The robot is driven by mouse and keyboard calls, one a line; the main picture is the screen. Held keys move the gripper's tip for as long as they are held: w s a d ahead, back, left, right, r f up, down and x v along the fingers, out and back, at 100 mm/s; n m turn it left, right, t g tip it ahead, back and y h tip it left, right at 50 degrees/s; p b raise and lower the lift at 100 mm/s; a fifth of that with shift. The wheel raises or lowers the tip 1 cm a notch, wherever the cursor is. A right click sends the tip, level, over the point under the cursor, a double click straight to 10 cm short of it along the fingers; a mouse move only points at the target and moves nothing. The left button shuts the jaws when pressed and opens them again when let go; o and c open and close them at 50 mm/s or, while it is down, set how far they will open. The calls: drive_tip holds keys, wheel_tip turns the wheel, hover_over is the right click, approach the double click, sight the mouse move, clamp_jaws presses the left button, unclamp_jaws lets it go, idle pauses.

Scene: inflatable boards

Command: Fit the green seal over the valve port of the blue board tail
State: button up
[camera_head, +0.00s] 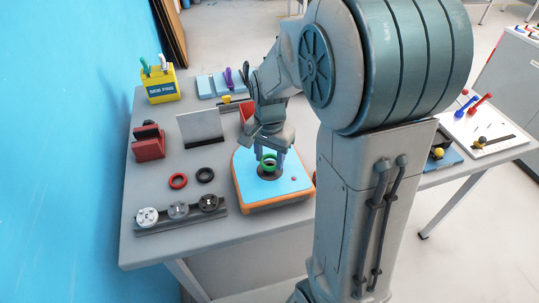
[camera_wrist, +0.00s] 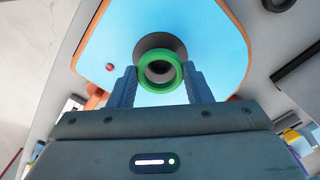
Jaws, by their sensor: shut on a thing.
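The green seal (camera_head: 267,163) is a ring held between the two fingers of my gripper (camera_head: 270,158). In the wrist view the seal (camera_wrist: 158,73) sits between the blue-grey fingertips of my gripper (camera_wrist: 158,88). The blue board tail (camera_head: 253,193), with an orange edge, lies on the table under my gripper. Its dark round valve port (camera_head: 269,174) shows just below the seal, and in the wrist view the port (camera_wrist: 160,42) shows partly behind the ring, off toward the top. The seal appears slightly above the port; whether they touch I cannot tell.
On the grey table (camera_head: 220,232), a red ring (camera_head: 178,181) and a black ring (camera_head: 205,175) lie left of the board. A rack (camera_head: 181,215) of round caps stands in front, with a red clamp (camera_head: 149,143) and yellow fin box (camera_head: 161,87) farther back.

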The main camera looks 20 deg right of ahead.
drive_tip(key=shift+f+b, duration=0.95)
drive_tip(key=shift+f, duration=0.35)
drive_tip(key=o, duration=1)
drive_tip(key=shift+o, duration=0.2)
wheel_tip(320, 180, up, 14)
drive_tip(key=shift+s, duration=0.1)
drive_tip(key=s+f+n+t, duration=0.1)
drive_tip(key=s+f+n, duration=0.1)
drive_tip(key=s+n, duration=0.2)
drive_tip(key=s+f+n+t, duration=0.1)
drive_tip(key=s+f+n, duration=0.2)
drive_tip(key=s, duration=0.6)
drive_tip(key=shift+s+n+t, duration=0.25)
drive_tip(key=shift+n+t, duration=0.15)
drive_tip(key=shift+n, duration=0.5)
